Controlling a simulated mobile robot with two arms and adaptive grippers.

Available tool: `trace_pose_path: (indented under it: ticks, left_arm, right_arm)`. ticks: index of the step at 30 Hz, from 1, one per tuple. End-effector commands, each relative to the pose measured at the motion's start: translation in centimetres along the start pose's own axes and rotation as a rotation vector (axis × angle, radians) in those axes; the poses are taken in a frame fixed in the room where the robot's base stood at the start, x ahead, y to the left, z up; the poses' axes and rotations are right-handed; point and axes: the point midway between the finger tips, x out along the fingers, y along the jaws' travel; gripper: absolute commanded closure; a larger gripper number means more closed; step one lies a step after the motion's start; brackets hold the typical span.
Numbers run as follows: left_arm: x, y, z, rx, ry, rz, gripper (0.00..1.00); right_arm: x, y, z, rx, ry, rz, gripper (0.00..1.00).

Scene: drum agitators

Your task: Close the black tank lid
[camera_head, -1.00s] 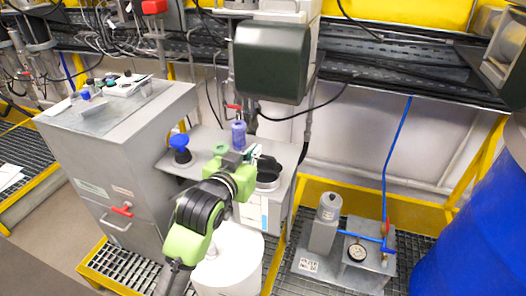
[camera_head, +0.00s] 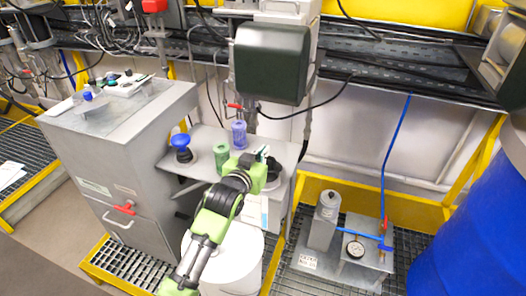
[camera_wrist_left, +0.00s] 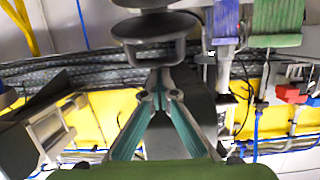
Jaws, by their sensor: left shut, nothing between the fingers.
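The black tank lid (camera_head: 273,172) is at the right end of the grey bench, mostly hidden behind my left gripper (camera_head: 263,156) in the head view. I cannot tell how far it is folded over its opening. In the left wrist view, dark round parts (camera_wrist_left: 155,26), likely the lid and its rim, show at the top, just beyond the fingertips. My left gripper also shows there (camera_wrist_left: 160,78), its teal fingers meeting at the tips, shut and empty. I cannot tell whether it touches the lid. My right gripper is not in view.
A green cap (camera_head: 221,157), a purple cap (camera_head: 239,134) and a blue-topped valve (camera_head: 181,146) stand on the bench left of my gripper. A dark box (camera_head: 272,64) hangs above. A white drum (camera_head: 225,262) stands below my arm.

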Motion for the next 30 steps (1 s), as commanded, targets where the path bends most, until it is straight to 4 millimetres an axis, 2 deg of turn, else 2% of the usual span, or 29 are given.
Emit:
trace_pose_path:
  ticks: [14,21,30]
  left_arm:
    - [-0.1,0.0,0.6,0.000,0.008,0.000,1.00]
    - [-0.6,0.1,2.5,0.000,0.109,-0.003,1.00]
    - [-1.4,0.1,3.8,0.001,0.251,-0.007,1.00]
  right_arm:
    - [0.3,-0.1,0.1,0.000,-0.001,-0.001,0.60]
    - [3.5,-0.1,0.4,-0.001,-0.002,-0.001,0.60]
    - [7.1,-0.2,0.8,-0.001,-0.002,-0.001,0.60]
